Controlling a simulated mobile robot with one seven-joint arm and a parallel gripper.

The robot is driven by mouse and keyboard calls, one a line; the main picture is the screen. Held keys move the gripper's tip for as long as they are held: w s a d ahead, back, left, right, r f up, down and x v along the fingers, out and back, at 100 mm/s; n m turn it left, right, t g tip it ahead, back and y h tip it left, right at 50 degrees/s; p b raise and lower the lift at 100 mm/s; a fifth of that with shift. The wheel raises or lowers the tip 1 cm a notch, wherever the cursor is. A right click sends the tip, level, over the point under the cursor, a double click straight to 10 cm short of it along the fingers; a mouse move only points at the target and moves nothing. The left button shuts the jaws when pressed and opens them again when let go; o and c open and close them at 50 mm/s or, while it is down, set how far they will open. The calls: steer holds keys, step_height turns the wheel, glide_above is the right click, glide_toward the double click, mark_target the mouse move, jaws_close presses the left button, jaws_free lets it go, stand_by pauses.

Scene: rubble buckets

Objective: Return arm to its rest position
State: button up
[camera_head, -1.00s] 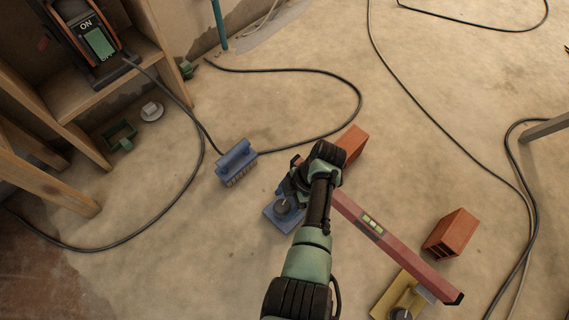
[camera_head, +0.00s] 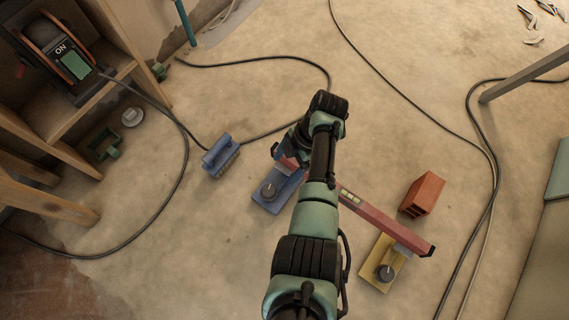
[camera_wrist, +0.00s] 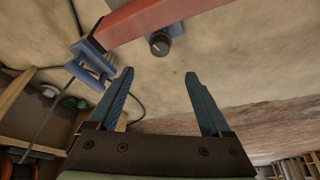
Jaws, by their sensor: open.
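My gripper (camera_wrist: 160,73) is open and empty in the wrist view, its two dark blue fingers spread apart over the floor. In the head view my arm reaches up the middle, and its wrist hides much of the gripper. A red level (camera_head: 385,222) lies across a blue base with a dark knob (camera_head: 269,190) and a yellow base with a dark knob (camera_head: 377,282). The level (camera_wrist: 150,17) also crosses the top of the wrist view, beyond the fingertips, with a knob (camera_wrist: 159,43) just below it. I see no contact between the fingers and the level.
A black cable (camera_head: 181,150) loops at the left. A grey leg (camera_head: 520,75) juts in at the right.

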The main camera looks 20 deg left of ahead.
stand_by(0.3)
steer(key=w+r+m+t+p, duration=0.3)
steer(key=w+r+t, duration=0.1)
steer(key=w+r, duration=0.5)
steer(key=w+r+m+t+p, duration=0.2)
steer(key=w+r+m+t, duration=0.15)
steer(key=w+r, duration=0.6)
step_height(320, 180, up, 27)
steer(key=w+m+t+p, duration=0.35)
steer(key=m+t, duration=0.25)
steer(key=t, duration=0.2)
steer(key=s+d+r+m+t+p, duration=0.2)
steer(key=s+r+m+t, duration=0.15)
steer(key=r, duration=0.85)
steer(key=s+d+r+m+t+h+p, duration=0.1)
steer(key=s+d+r+m+t+p, duration=0.3)
steer(key=r, duration=0.7)
steer(key=s+r+m+t, duration=0.1)
steer(key=s+r+t, duration=0.3)
steer(key=r, duration=0.8)
steer(key=s+d+r+m+t+h+p, duration=0.25)
steer(key=s+r+m+p, duration=0.2)
steer(key=s+r, duration=0.9)
step_height(320, 180, up, 35)
steer(key=p, duration=3.5)
steer(key=shift+w+a+r+m+t, duration=0.15)
steer(key=shift+w+a+m+t, duration=0.1)
steer(key=shift+m+t, duration=0.1)
